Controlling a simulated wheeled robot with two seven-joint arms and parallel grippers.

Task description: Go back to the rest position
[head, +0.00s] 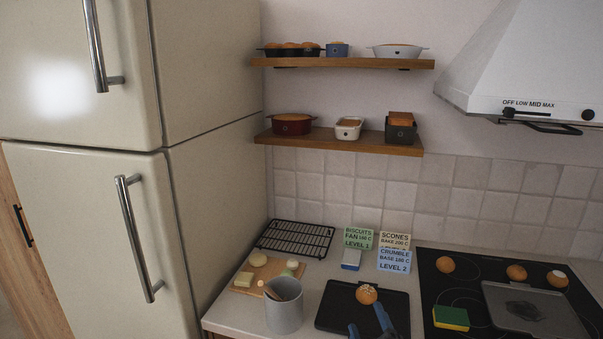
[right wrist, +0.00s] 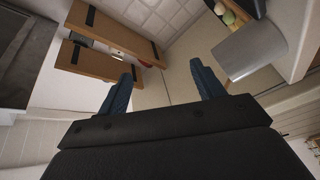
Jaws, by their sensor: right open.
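My right gripper (head: 368,321) shows at the bottom edge of the head view, its two blue fingers apart in front of a dark tray. A round bun with a pale topping (head: 366,294) sits on the dark tray (head: 335,307), just beyond the fingertips in the picture. In the right wrist view the gripper (right wrist: 164,80) is open, with nothing between its fingers. The rest of the right arm is outside the head view. My left gripper is not in view.
A grey pot (head: 284,312) stands left of the tray, beside a wooden board (head: 245,284) and a black rack (head: 294,238). The stove (head: 446,283) lies right. Recipe cards (head: 394,260) stand behind. Two shelves (head: 340,140) hold baking dishes. A fridge (head: 90,220) stands left.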

